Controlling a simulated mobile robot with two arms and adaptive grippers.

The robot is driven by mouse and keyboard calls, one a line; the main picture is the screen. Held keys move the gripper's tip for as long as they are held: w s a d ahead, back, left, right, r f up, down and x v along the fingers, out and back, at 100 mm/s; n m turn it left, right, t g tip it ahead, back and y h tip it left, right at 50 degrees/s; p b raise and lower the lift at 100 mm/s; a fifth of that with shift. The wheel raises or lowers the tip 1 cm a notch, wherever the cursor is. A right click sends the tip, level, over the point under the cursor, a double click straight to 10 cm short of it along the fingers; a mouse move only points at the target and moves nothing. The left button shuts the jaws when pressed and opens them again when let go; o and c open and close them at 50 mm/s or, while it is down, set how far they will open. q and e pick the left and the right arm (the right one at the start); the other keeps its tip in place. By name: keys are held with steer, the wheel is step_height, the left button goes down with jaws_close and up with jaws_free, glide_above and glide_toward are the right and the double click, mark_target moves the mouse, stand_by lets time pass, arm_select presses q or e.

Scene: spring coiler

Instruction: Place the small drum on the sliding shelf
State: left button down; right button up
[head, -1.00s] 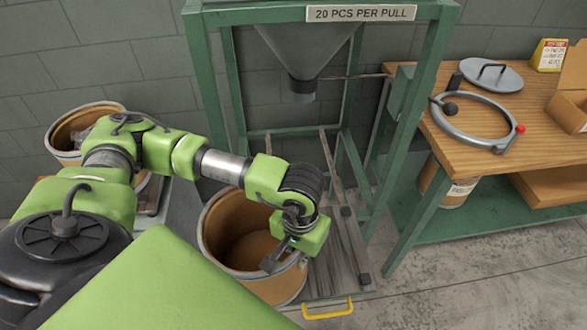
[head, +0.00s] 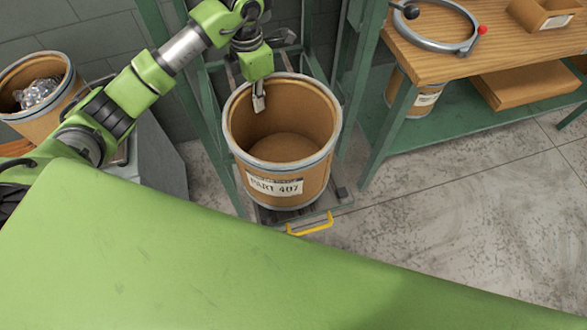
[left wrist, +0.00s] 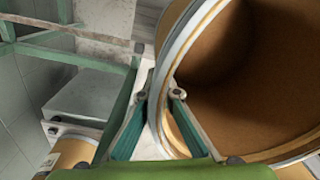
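The small drum (head: 310,165) is a brown open drum with a grey rim, labelled PART 407. It stands upright at the sliding shelf (head: 335,200), covering most of it. The shelf's yellow handle (head: 311,225) shows in front. My left gripper (head: 258,100) is at the drum's back-left rim, one finger inside. In the left wrist view the drum (left wrist: 240,85) fills the right side, and the fingers of my left gripper (left wrist: 159,95) stand apart on both sides of its rim, with a small gap visible. The drum's contact with the shelf is hidden. My right gripper is out of view.
A green frame (head: 205,105) stands around the shelf. Another drum (head: 40,95) with shiny contents is at left. A wooden bench (head: 440,55) with a ring clamp (head: 440,48) stands right, another drum (head: 415,95) below it. Floor (head: 440,195) at front right is clear.

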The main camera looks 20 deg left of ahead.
mark_target(257, 122)
arm_select(q)
steer(key=f+n, duration=0.1)
steer(key=f, duration=0.2)
steer(key=a+f+n+p, duration=0.1)
steer(key=f+n, duration=0.1)
steer(key=f, duration=0.1)
steer(key=f+n, duration=0.2)
steer(key=f, duration=0.1)
steer(key=shift+w+a+f+p, duration=0.15)
steer(key=shift+w+f+p, duration=0.15)
steer(key=shift+w+f, duration=0.1)
steer(key=shift+f, duration=0.1)
steer(key=c, duration=2.3)
jaws_free()
steer(key=shift+s, duration=0.1)
